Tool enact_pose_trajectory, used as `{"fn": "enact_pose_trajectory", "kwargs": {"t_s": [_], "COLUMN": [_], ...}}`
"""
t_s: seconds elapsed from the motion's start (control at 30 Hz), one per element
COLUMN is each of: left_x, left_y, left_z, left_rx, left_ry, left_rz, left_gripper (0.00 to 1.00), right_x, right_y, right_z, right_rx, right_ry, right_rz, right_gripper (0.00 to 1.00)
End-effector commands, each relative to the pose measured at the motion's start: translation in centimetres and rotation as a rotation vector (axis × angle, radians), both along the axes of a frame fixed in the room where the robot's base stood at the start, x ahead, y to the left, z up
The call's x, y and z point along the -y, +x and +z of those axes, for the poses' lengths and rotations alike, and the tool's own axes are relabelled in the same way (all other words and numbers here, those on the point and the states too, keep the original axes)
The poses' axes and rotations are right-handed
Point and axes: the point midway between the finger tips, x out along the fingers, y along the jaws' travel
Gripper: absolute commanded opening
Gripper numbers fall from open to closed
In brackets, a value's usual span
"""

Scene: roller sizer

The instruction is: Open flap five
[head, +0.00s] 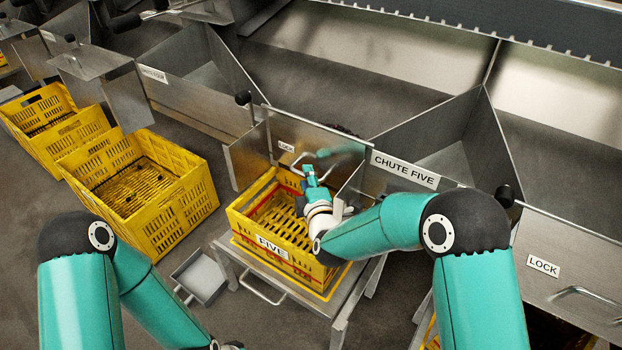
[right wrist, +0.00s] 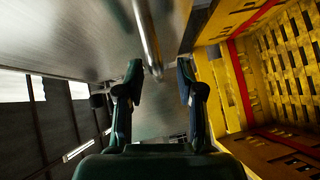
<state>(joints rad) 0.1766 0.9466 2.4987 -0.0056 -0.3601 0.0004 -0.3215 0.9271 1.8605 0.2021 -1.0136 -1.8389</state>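Flap five (head: 330,143) is a grey metal plate with a LOCK label, at the mouth of the chute labelled CHUTE FIVE (head: 405,170). It stands upright behind the yellow crate labelled FIVE (head: 272,249). My right gripper (head: 309,168) is at the flap's face, above the crate. In the right wrist view my right gripper (right wrist: 160,75) is open, its two fingers apart. The flap's bar handle (right wrist: 148,38) reaches down between the fingertips; I cannot see contact. My left arm shows at the lower left of the head view, but its gripper is out of the picture.
A black-knobbed lever (head: 243,98) stands at the flap's upper left corner. The crate sits on a metal stand (head: 341,308). A grey scoop (head: 199,277) lies left of the stand. More yellow crates (head: 170,216) stand at left. Another LOCK flap (head: 570,262) is at right.

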Motion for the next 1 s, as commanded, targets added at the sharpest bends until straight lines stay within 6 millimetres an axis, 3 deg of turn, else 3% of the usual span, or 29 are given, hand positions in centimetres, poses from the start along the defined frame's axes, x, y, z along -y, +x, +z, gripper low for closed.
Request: {"fn": "enact_pose_trajectory", "kwargs": {"t_s": [0.2, 0.47, 0.7, 1.0], "left_x": [0.00, 0.00, 0.00, 0.00], "left_y": [0.00, 0.00, 0.00, 0.00], "left_z": [-0.29, -0.27, -0.27, -0.28], "left_rx": [0.000, 0.000, 0.000, 0.000], "left_ry": [0.000, 0.000, 0.000, 0.000], "left_rz": [0.000, 0.000, 0.000, 0.000], "left_gripper": [0.00, 0.00, 0.00, 0.00], "right_x": [-0.21, -0.21, -0.20, -0.18], "right_y": [1.31, 1.39, 1.36, 1.31], "right_z": [-0.24, -0.20, -0.20, -0.33], "right_rx": [0.000, 0.000, 0.000, -0.003], "right_ry": [0.001, 0.001, 0.001, 0.000], "right_rz": [-0.001, -0.001, -0.001, -0.001], "right_gripper": [0.37, 0.37, 0.01, 0.00]}}
